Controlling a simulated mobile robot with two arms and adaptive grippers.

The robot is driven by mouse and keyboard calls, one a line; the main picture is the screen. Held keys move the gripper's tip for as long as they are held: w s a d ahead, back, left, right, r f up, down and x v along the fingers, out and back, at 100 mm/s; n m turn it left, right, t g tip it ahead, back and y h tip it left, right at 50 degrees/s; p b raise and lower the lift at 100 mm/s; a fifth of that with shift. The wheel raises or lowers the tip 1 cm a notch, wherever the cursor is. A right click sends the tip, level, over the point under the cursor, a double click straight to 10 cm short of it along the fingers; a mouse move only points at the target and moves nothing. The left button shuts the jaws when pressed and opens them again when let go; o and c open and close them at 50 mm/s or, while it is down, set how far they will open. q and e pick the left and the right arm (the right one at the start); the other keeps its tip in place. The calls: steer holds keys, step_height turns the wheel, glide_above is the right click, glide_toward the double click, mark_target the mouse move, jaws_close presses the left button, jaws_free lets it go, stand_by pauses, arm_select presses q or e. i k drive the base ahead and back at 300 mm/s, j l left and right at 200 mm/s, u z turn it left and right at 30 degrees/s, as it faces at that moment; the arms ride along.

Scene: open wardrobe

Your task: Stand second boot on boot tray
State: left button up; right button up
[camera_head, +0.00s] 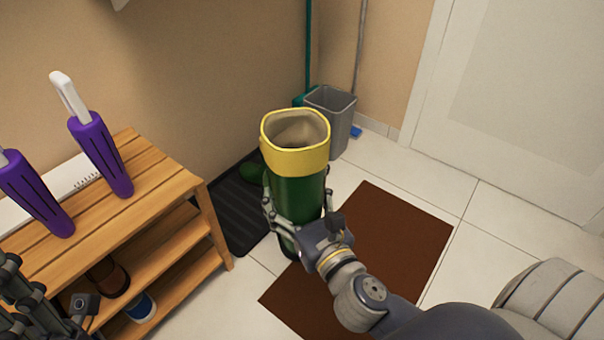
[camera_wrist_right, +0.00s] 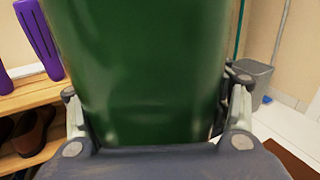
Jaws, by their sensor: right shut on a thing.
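A green boot (camera_head: 297,196) with a yellow top band stands upright in the middle of the head view. My right gripper (camera_head: 296,216) is shut around its shaft. The green shaft (camera_wrist_right: 140,75) fills the right wrist view between the fingers. The black ribbed boot tray (camera_head: 238,208) lies on the floor by the wall, left of and partly behind the boot. The held boot's sole is hidden. My left gripper (camera_head: 45,308) is partly cut off at the lower left.
A brown mat (camera_head: 385,240) lies right of the boot. A grey bin (camera_head: 340,112) and long handles stand in the corner. Tiles around the mat are clear.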

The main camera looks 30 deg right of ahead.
mark_target(232, 210)
steer(key=i+l+z, duration=0.3)
steer(key=i+z, duration=0.1)
steer(key=z, duration=0.25)
steer(key=i+l+u, duration=0.2)
steer(key=u, duration=0.2)
steer(key=i+l+u, duration=0.2)
steer(key=u, duration=0.2)
steer(key=i+l+u, duration=0.15)
steer(key=u, duration=0.15)
steer(key=i+l+u, duration=0.3)
steer(key=k+j, duration=0.05)
steer(key=j, duration=0.05)
